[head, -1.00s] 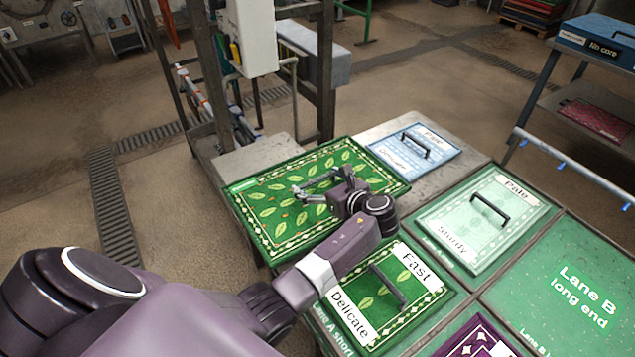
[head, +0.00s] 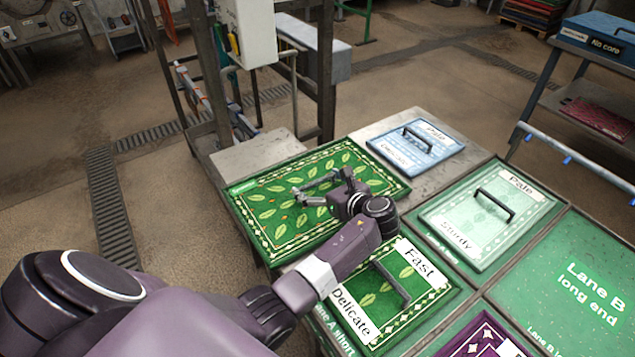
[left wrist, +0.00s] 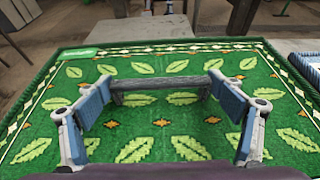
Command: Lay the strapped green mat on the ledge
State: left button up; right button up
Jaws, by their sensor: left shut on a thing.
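The green mat (head: 270,215) has a leaf pattern and a pale diamond border. It lies flat at the far left end of the table, over grey metal; I cannot tell whether it rests on it or hangs just above. My left gripper (head: 312,191) is over the mat's middle. In the left wrist view, the left gripper (left wrist: 160,95) is shut on the mat's dark strap (left wrist: 160,84), which spans between the fingertips. The bare grey metal ledge (head: 258,158) shows behind the mat; the part under it is hidden. My right gripper is not in view.
A pale blue mat (head: 442,154) lies right of the green mat. A green "Fast/Delicate" panel (head: 378,328) with a black handle is in front, and a pale "Pale/Sturdy" panel (head: 478,240) is to the right. A metal frame post (head: 327,70) stands behind the ledge.

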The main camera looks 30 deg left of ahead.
pick_arm(q)
jog(key=shift+f, duration=0.2)
jog(key=o, duration=1.4)
jog(key=shift+c, duration=0.2)
jog(key=shift+o, duration=0.4)
jog(key=shift+f, duration=0.15)
jog(key=shift+s+d+p, duration=0.25)
jog(key=shift+d+p, duration=0.1)
jog(key=shift+d, duration=0.25)
jog(key=shift+s+d+p, duration=0.25)
jog(key=shift+d+p, duration=0.1)
jog(key=shift+d, duration=0.2)
jog(key=shift+s+d+p, duration=0.3)
jog(key=shift+d+p, duration=0.05)
jog(key=shift+d, duration=0.35)
jog(key=shift+s+d+p, duration=0.25)
jog(key=shift+d+p, duration=0.05)
jog(key=shift+d, duration=0.4)
jog(key=shift+s+d+p, duration=0.3)
jog(key=shift+d+p, duration=0.05)
jog(key=shift+d, duration=0.35)
